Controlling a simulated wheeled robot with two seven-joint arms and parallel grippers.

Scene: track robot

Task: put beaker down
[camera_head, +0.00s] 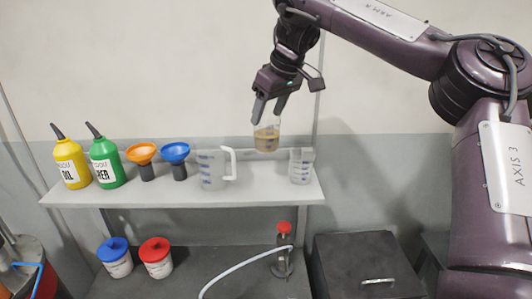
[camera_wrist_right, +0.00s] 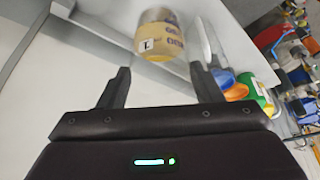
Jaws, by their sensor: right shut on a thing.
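A clear beaker (camera_head: 267,138) with brown-yellow liquid hangs upright from my right gripper (camera_head: 269,110). The fingers are shut on its upper part. In the head view its base shows near the back edge of the white shelf (camera_head: 270,195), apparently above it; the exact gap I cannot tell. In the right wrist view the beaker (camera_wrist_right: 160,40) shows beyond the fingers (camera_wrist_right: 160,88), with printed marks on its side. My left gripper is not in view.
On the shelf stand a yellow bottle (camera_head: 72,165), a green bottle (camera_head: 106,163), orange (camera_head: 141,152) and blue (camera_head: 175,152) funnels, a jug (camera_head: 213,170) and a small beaker (camera_head: 301,166). Bare shelf lies between jug and small beaker. Lidded tubs (camera_head: 117,262) stand below.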

